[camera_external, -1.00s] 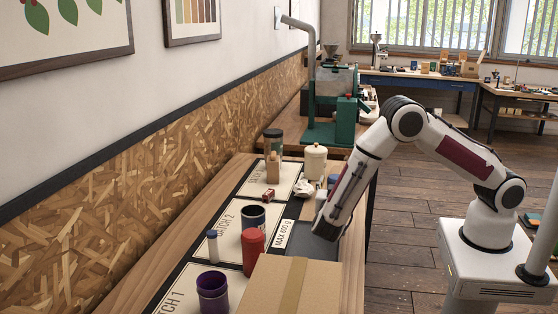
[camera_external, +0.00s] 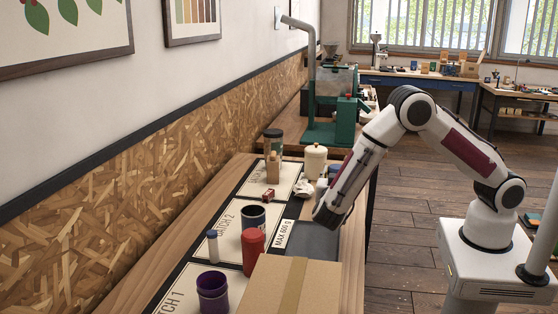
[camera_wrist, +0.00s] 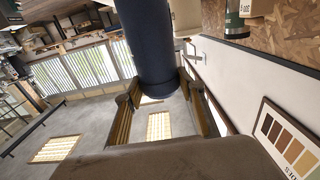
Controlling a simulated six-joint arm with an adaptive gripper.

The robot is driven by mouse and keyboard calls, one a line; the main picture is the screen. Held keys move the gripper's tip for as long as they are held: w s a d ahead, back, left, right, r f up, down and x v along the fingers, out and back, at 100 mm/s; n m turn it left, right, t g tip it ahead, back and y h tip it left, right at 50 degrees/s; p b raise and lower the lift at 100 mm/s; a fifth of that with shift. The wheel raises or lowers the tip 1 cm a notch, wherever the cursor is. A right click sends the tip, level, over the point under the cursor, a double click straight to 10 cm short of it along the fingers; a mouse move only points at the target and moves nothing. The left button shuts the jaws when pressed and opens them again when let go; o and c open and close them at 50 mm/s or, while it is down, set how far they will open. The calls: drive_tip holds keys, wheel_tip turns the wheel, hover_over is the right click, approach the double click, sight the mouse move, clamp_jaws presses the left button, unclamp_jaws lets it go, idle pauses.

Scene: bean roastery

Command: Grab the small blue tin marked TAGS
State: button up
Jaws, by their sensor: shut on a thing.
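In the wrist view a dark blue cylindrical tin (camera_wrist: 145,42) sits between the two fingers of my gripper (camera_wrist: 162,88), which is shut on it. No TAGS marking shows on the side facing the camera. In the external view the end of my arm hangs above the grey area at the bench's right side; my fingers and the held tin cannot be made out there.
A cardboard box (camera_external: 318,285) stands at the front of the bench. Left of it are a red canister (camera_external: 253,250), a purple cup (camera_external: 212,292), a dark cup (camera_external: 253,217) and a blue-capped tube (camera_external: 212,247).

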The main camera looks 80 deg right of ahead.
drive_tip(key=shift+r, duration=3.15)
